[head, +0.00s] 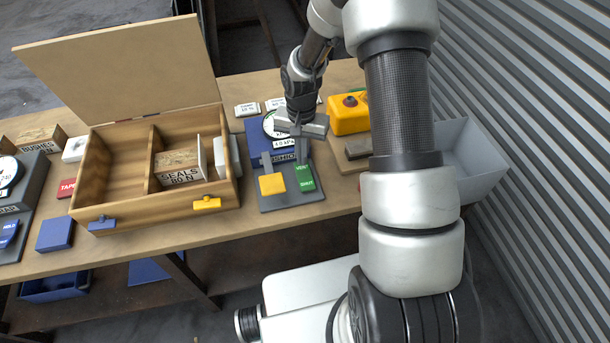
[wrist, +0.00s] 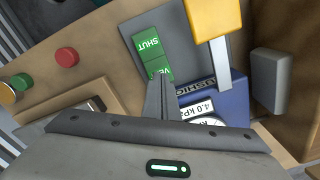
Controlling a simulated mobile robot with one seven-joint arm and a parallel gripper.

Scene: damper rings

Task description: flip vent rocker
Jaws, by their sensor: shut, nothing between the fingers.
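The green vent rocker (head: 305,179) sits at the front right of a grey and blue press station, its VENT end toward the back and its SHUT end toward the front. In the wrist view the rocker (wrist: 150,46) shows SHUT clearly, while my fingertips partly cover the VENT label. My gripper (head: 301,161) is shut and empty, pointing down at the VENT end; its closed fingers (wrist: 161,80) also show in the wrist view. I cannot tell whether they touch the rocker, nor clearly which end is pressed down.
A yellow lever pad (head: 271,184) is just left of the rocker. A gauge reading about 4.0 is behind, partly hidden by my gripper. An open wooden box (head: 107,170) stands to the left.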

